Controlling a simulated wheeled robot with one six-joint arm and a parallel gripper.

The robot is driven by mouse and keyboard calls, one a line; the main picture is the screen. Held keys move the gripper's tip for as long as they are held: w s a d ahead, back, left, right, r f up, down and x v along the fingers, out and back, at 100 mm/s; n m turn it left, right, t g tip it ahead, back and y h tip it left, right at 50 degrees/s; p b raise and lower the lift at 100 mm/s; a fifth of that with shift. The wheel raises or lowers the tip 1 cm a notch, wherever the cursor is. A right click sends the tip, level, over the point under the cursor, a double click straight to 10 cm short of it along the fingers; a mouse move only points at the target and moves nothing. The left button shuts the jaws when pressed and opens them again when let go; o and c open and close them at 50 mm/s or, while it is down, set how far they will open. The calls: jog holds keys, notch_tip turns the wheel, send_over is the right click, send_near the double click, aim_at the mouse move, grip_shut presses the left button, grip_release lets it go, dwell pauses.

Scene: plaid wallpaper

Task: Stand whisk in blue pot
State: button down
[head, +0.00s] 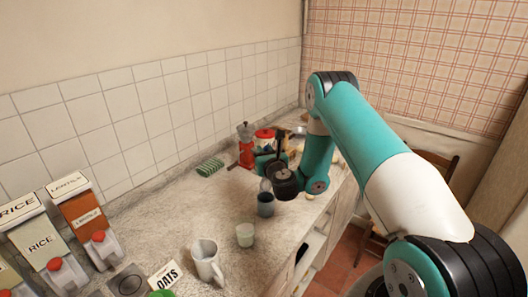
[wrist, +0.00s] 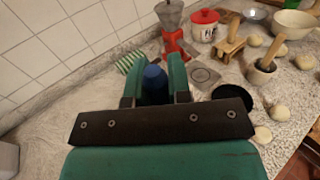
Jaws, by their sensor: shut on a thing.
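My gripper (wrist: 154,80) is shut on the blue handle of the whisk (wrist: 155,88), which stands between the two fingers in the wrist view. In the head view my gripper (head: 266,166) is over the counter, partly covered by my own arm. The pale wire end of the whisk (head: 265,185) points down below it. The dark blue pot (head: 265,206) stands on the counter directly under the wires. I cannot tell whether the wire tips are inside its rim. The pot is hidden in the wrist view.
A pale green cup (head: 245,236) and a white mug (head: 206,262) stand nearer. A mortar (wrist: 262,73) and several dough balls are at right.

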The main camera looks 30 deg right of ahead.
jog(key=shift+f+b, duration=3.45)
jog(key=shift+b, duration=0.15)
